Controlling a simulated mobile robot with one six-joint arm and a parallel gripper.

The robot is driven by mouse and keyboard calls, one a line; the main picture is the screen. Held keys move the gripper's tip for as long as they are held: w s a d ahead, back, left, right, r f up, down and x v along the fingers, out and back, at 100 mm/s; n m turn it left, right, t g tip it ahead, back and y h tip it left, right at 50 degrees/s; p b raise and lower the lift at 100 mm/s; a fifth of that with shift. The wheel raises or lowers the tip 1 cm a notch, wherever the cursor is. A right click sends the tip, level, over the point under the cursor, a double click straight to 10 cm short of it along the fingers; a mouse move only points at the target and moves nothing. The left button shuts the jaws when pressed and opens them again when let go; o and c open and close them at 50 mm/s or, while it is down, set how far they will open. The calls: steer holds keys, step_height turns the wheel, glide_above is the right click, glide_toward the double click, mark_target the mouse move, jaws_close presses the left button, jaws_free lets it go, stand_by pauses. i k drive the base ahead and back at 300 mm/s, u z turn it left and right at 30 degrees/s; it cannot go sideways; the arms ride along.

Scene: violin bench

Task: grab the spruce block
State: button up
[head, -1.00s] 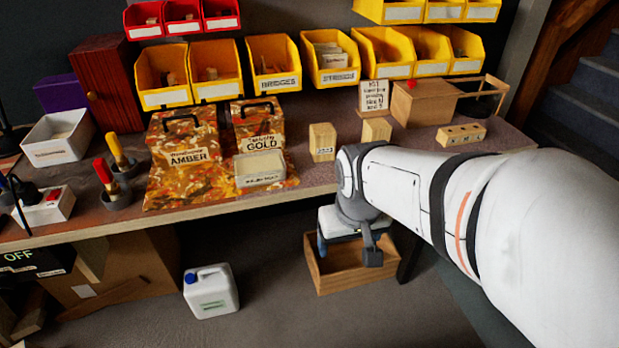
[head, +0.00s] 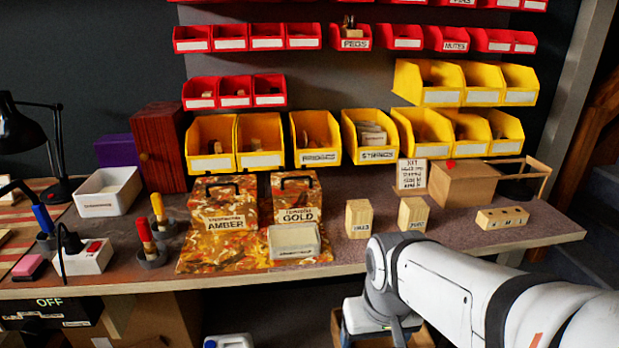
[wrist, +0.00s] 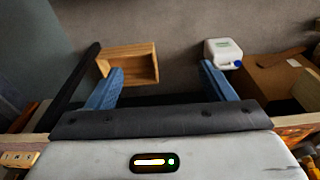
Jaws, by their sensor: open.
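Two pale upright wooden blocks stand on the bench in the head view: the left block (head: 358,219) and the right block (head: 412,214). Each has a small dark label on its front, too small to read surely, so I cannot tell which is spruce. My gripper hangs in front of the bench, its fingers cut off by the bottom edge of the head view. In the wrist view my gripper (wrist: 161,85) is open, its two blue fingers wide apart with nothing between them. It points at the floor; neither block shows there.
A wooden crate (wrist: 130,62) and a white jug (wrist: 222,52) stand on the floor. On the bench, a tray (head: 294,240) and rosin boxes are left of the blocks; a drilled wooden block (head: 502,217) is to the right. Yellow bins (head: 369,136) hang behind.

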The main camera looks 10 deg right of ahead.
mark_target(359, 222)
steer(key=k, duration=0.6)
steer(key=z, duration=0.35)
steer(key=i, duration=1.45)
steer(key=z, duration=0.15)
